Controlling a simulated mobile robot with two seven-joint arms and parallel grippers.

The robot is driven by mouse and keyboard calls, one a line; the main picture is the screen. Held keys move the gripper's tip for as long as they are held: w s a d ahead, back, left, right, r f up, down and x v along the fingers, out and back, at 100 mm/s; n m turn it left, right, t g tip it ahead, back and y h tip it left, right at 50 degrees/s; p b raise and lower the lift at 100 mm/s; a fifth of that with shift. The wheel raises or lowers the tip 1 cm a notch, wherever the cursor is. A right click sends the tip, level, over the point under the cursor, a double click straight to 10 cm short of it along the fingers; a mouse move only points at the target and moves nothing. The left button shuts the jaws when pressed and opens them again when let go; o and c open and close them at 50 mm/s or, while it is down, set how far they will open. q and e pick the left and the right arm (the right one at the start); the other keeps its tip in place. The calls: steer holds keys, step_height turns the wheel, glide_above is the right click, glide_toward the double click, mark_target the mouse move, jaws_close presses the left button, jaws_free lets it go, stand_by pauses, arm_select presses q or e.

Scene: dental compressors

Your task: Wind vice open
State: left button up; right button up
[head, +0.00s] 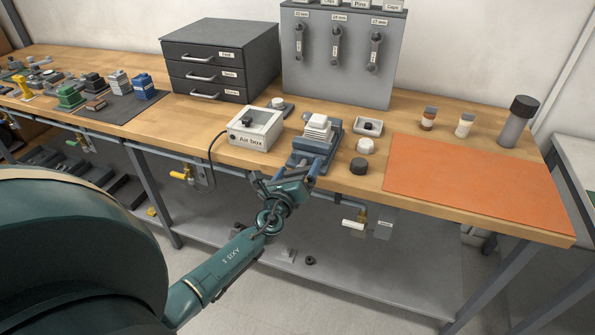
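The vice (329,148) is blue-grey and stands at the front edge of the wooden bench. A white stepped block (318,128) sits at its jaws; I cannot tell how tightly it is held. My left gripper (303,166) is at the front of the vice, just off the bench edge, with its fingers pointing towards it. The gripper covers the vice's front end, so the handle is hidden. I cannot tell whether the fingers touch or hold anything. My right gripper is not in view.
The air box (247,139) stands left of the vice. A small tray (368,127), a white knob (365,146) and a dark knob (358,165) are close on its right. An orange mat (475,178) lies clear further right. A yellow-handled valve (181,175) hangs below the bench edge.

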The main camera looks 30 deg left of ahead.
arm_select(q)
steer(key=c, duration=0.7)
steer(key=shift+o, duration=0.2)
